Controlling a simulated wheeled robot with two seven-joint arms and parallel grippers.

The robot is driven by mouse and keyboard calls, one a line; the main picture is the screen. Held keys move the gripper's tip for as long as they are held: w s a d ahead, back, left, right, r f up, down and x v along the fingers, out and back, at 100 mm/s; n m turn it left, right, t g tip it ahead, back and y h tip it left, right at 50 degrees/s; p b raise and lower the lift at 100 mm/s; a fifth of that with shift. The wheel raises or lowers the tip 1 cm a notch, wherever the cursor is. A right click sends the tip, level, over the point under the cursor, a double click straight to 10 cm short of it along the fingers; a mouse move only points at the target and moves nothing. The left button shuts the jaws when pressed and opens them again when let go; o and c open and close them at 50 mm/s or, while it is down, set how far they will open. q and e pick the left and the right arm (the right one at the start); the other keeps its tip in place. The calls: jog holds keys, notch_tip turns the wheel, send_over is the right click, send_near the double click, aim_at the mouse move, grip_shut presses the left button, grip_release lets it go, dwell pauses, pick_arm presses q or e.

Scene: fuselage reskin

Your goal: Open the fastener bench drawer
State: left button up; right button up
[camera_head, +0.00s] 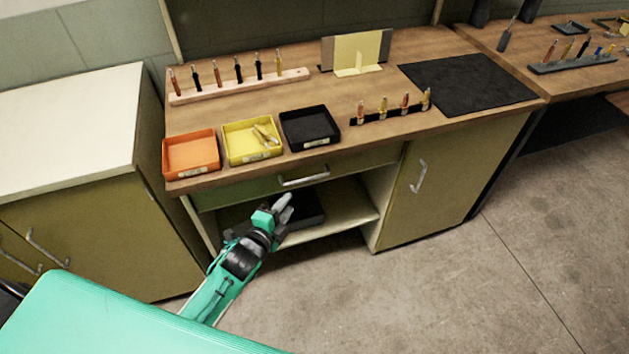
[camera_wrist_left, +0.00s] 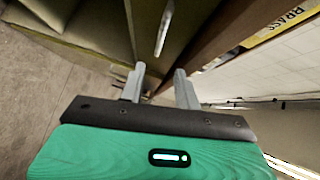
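The fastener bench drawer (camera_head: 345,163) is the wide olive front just under the wooden bench top, and it looks closed. Its silver bar handle (camera_head: 303,178) is at the middle of the front. My left gripper (camera_head: 284,201) is just below and slightly left of the handle in the head view, apart from it. In the left wrist view my left gripper (camera_wrist_left: 160,74) has its two fingers spread with nothing between them. The handle (camera_wrist_left: 163,28) shows ahead of the fingertips there. My right gripper is not in view.
Orange (camera_head: 191,154), yellow (camera_head: 252,141) and black (camera_head: 310,128) trays sit along the bench's front edge above the drawer. An open shelf (camera_head: 345,208) lies below, and a cupboard door (camera_head: 440,180) is to the right. A white-topped cabinet (camera_head: 70,120) stands at left. The floor in front is clear.

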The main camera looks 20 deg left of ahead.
aim_at(307, 180)
pick_arm(q)
jog(key=x, duration=1.3)
jog(key=shift+w+p, duration=0.1)
jog(key=shift+p, duration=0.25)
jog(key=shift+a, duration=0.1)
grip_shut()
